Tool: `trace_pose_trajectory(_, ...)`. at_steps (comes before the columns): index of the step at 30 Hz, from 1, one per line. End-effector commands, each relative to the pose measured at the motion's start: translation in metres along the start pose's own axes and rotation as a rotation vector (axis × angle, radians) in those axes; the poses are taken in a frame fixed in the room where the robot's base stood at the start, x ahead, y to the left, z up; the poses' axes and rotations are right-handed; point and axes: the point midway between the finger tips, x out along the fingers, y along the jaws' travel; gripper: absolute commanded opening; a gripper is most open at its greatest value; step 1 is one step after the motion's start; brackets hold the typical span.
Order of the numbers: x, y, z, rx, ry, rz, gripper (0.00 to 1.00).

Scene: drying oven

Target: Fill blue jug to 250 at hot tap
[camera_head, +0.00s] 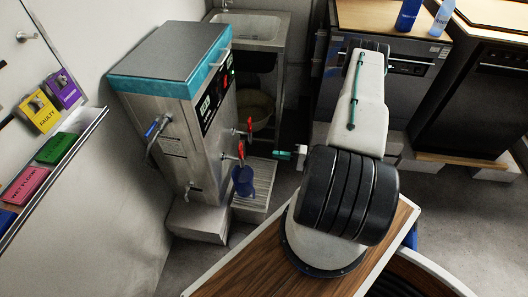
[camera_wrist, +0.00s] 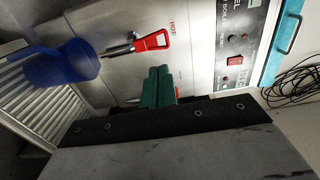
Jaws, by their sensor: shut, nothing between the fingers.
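The blue jug (camera_head: 243,181) stands on the slatted drip tray (camera_head: 262,176) in front of the steel boiler, below the nearer red-handled tap (camera_head: 240,150). In the wrist view the jug (camera_wrist: 62,65) lies at the left, beyond the spout of the red tap handle (camera_wrist: 152,41) beside the word HOT. I see no water stream, and the jug's scale and level cannot be read. My gripper (camera_head: 283,155) is to the right of the taps, apart from the jug. Its teal fingers (camera_wrist: 158,88) are together and empty, close beside the hot tap handle in the wrist view.
The boiler (camera_head: 185,105) has a second red tap (camera_head: 249,128) farther back. A sink (camera_head: 250,25) stands behind it. Dark appliances (camera_head: 385,85) line the back right, with blue bottles (camera_head: 409,13) on top. A wall shelf (camera_head: 50,180) with coloured tags is left. Cables (camera_wrist: 290,85) show beside the boiler.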

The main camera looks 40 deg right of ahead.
Motion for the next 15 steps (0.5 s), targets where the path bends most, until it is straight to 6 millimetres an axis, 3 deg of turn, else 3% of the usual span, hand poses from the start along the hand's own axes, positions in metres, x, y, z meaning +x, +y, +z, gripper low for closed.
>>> trace_pose_trajectory(15, 0.102, 0.000, 0.001, 0.000, -0.004, 0.000, 0.00)
